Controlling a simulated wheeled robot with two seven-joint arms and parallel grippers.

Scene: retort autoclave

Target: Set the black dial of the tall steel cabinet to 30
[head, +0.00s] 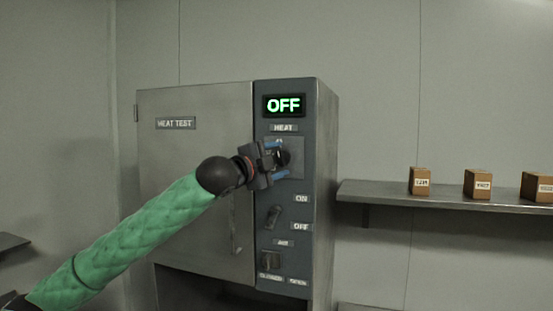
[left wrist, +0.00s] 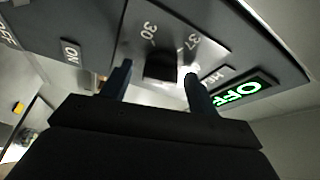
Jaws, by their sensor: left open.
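The tall steel cabinet (head: 195,200) stands in the middle of the head view, its door closed. Its control panel has a display (head: 284,105) reading OFF in green. The black dial (head: 284,158) sits on a plate below the HEAT label, partly hidden by my left gripper (head: 281,161). In the left wrist view the dial (left wrist: 160,68) shows between the two blue fingers of my left gripper (left wrist: 155,82), with the marks 30 and 37 on the plate beyond it. The fingers are open, one to each side of the dial; I cannot tell whether they touch it. My right gripper is not in view.
Below the dial are an ON/OFF switch (head: 273,217) and another knob (head: 270,262) on the same panel. A wall shelf (head: 450,197) to the right holds three small brown boxes. The space before the shelf looks clear.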

